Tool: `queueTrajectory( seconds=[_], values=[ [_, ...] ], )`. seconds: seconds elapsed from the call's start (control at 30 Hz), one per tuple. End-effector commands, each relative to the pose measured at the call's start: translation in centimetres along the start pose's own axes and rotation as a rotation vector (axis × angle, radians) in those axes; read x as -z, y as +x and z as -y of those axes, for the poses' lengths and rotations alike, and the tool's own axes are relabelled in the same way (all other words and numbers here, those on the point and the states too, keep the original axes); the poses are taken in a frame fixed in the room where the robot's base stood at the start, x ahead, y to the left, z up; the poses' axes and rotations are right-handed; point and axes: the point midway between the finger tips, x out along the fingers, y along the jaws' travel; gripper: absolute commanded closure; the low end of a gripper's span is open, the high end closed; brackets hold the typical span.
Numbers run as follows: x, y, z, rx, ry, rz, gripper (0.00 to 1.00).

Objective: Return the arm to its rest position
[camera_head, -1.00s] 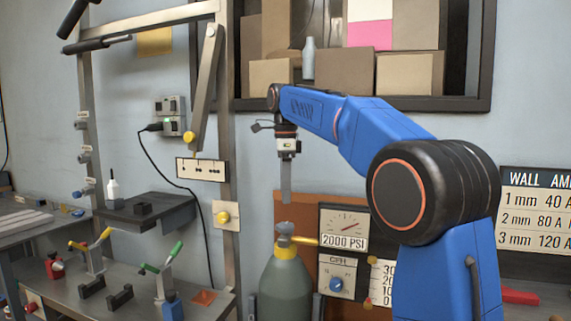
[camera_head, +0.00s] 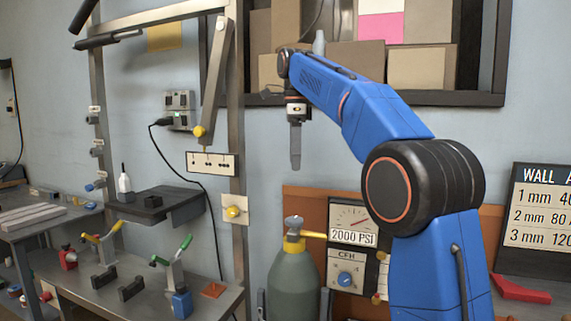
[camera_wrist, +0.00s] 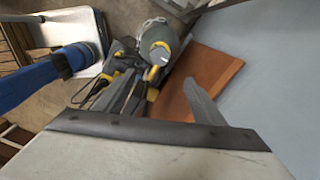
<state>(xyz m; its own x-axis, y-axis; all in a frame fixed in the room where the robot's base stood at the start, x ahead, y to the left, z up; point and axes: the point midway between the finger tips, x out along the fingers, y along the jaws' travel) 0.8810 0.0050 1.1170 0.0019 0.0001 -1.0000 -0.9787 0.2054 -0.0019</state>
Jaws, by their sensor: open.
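My blue arm rises at the right of the head view and bends left. My gripper (camera_head: 295,168) hangs from its end, pointing down, above the valve of the green gas cylinder (camera_head: 293,275) and apart from it. In the wrist view my gripper (camera_wrist: 165,95) shows two grey fingers spread apart with nothing held between them. The cylinder top (camera_wrist: 158,45) shows beyond the fingers there. In the head view the fingers overlap, so their gap is hidden.
A gauge panel (camera_head: 345,258) stands right of the cylinder. A shelf of boxes (camera_head: 420,68) is on the wall behind my arm. A metal post (camera_head: 233,130) and a workbench with clamps (camera_head: 140,285) are at left. Open air surrounds the gripper.

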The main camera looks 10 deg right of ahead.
Motion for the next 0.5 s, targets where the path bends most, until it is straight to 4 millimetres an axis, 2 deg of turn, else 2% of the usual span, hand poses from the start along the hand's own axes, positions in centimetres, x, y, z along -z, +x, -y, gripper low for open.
queueTrajectory(
  seconds=[0.17,0.37,0.5],
  values=[
    [1.0,0.3,-1.7,0.02,-0.083,0.006,0.37],
    [3.1,1.8,-5.5,0.067,-0.29,0.011,0.37],
    [4.6,3.5,-8.4,0.104,-0.442,0.008,0.37]
  ],
)
